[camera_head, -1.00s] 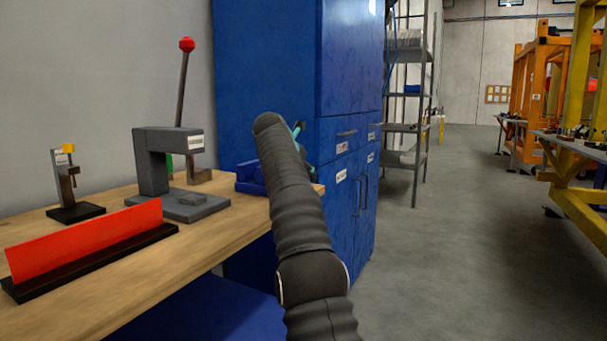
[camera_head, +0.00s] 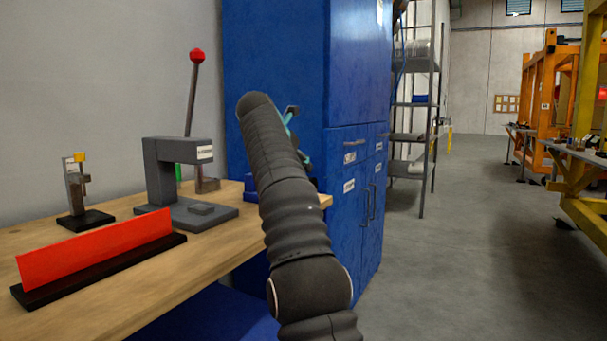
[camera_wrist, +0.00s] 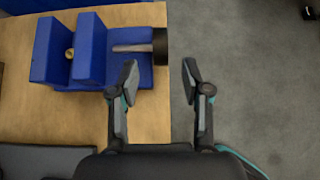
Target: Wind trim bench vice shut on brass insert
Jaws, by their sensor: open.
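The blue trim bench vice (camera_wrist: 62,84) sits at the bench's edge in the upper left of the wrist view. The small round brass insert (camera_wrist: 70,54) lies in the gap between its two jaws; I cannot tell whether both jaws touch it. In the head view my arm hides most of the vice.
The wooden bench (camera_head: 95,291) holds a red strip on a black base (camera_head: 95,250), a grey press (camera_head: 178,185) with a red-topped lever, and a small stand (camera_head: 77,190). A blue cabinet (camera_head: 275,60) stands behind.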

